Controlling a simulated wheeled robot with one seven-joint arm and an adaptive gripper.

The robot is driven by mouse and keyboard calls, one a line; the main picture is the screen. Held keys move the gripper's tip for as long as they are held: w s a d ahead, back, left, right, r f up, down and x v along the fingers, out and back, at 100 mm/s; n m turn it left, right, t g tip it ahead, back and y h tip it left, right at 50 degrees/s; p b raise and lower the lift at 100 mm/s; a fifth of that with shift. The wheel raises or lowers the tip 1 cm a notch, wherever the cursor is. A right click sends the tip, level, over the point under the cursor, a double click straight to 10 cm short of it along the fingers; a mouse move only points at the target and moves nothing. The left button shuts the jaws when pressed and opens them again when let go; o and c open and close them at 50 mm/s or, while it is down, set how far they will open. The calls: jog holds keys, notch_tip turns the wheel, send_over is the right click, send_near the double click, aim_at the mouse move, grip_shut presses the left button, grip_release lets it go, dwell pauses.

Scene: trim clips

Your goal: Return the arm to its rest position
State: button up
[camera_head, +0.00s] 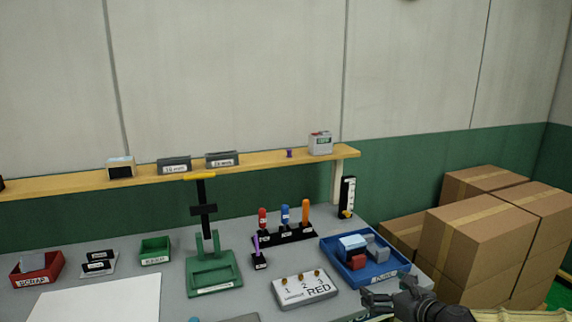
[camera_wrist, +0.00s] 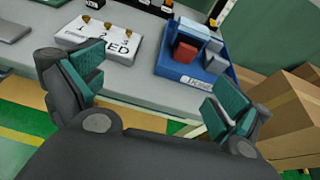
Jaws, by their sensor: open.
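My gripper (camera_head: 378,301) shows at the bottom right of the head view, by the front right edge of the grey workbench (camera_head: 225,307). In the wrist view my gripper (camera_wrist: 158,92) has its two teal-padded fingers spread wide, with nothing between them. Beyond the fingers are the bench edge, the blue tray (camera_wrist: 171,68) and the grey block marked 1 2 3 RED (camera_wrist: 70,44). The gripper appears apart from both. Most of my arm is out of the head view.
The blue tray holds red, grey and light blue pieces. A green press-like stand (camera_head: 213,284), a rack of coloured handles (camera_head: 284,236), a red scrap bin (camera_head: 38,278) and a green bin (camera_head: 155,257) stand on the bench. Cardboard boxes (camera_head: 480,240) are stacked at right.

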jog(key=s+a+f+n+g, duration=0.2)
jog(key=s+a+f+n, duration=0.25)
jog(key=f, duration=0.35)
jog(key=s+a+f+n+g, duration=0.35)
jog(key=s+f+n, duration=0.2)
jog(key=f, duration=0.25)
jog(key=s+a+f+n+g, duration=0.2)
jog(key=s+a+f+n, duration=0.25)
jog(key=s+f, duration=0.2)
jog(key=s+d+f+n+g+h, duration=0.2)
jog(key=s+f+n+g, duration=0.1)
jog(key=s+f+n, duration=0.55)
jog(key=s+d+f+n+g+h, duration=0.2)
jog(key=s+d+n, duration=0.5)
jog(key=s, duration=0.4)
jog(key=shift+s+d+f+n+h, duration=0.3)
jog(key=shift+s+d+f+h, duration=0.15)
jog(key=shift+f, duration=0.95)
